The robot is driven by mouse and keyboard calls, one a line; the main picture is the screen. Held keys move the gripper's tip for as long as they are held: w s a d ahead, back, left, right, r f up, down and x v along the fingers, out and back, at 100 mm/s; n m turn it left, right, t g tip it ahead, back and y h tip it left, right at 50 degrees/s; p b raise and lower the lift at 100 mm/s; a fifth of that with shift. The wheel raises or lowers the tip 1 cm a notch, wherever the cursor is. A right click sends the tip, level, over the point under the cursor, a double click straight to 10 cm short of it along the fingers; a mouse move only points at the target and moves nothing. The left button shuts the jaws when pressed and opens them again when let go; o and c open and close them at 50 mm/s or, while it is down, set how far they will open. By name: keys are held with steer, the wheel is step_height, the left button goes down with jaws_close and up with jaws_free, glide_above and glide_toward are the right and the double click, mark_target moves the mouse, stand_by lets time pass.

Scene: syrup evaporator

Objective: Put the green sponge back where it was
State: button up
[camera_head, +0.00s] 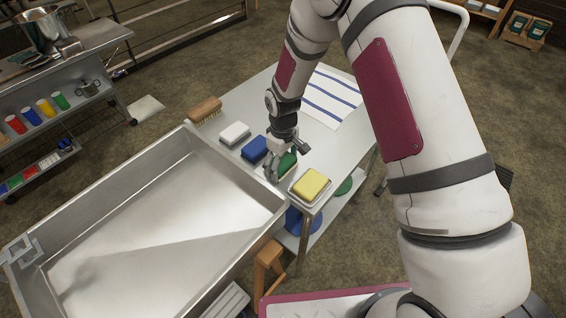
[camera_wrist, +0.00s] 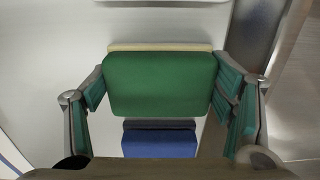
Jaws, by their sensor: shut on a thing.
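The green sponge (camera_wrist: 160,85), with a pale layer along its far edge, is between the fingers of my gripper (camera_wrist: 163,98) in the wrist view. The finger pads touch its left and right sides. In the head view my gripper (camera_head: 280,163) is over the metal side table, and the green sponge (camera_head: 288,162) is partly hidden by it. The sponge lies in line between the blue sponge (camera_head: 254,148) and the yellow sponge (camera_head: 310,183). I cannot tell whether it touches the table top. The blue sponge also shows below it in the wrist view (camera_wrist: 159,144).
The yellow sponge sits on a small tray (camera_head: 297,197). A white sponge (camera_head: 234,133) and a wooden brush (camera_head: 205,110) stand farther along the table. A striped cloth (camera_head: 332,98) lies behind. The large metal pan (camera_head: 278,199) borders the table on the left.

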steer(key=o, duration=1.2)
steer(key=shift+f, duration=0.15)
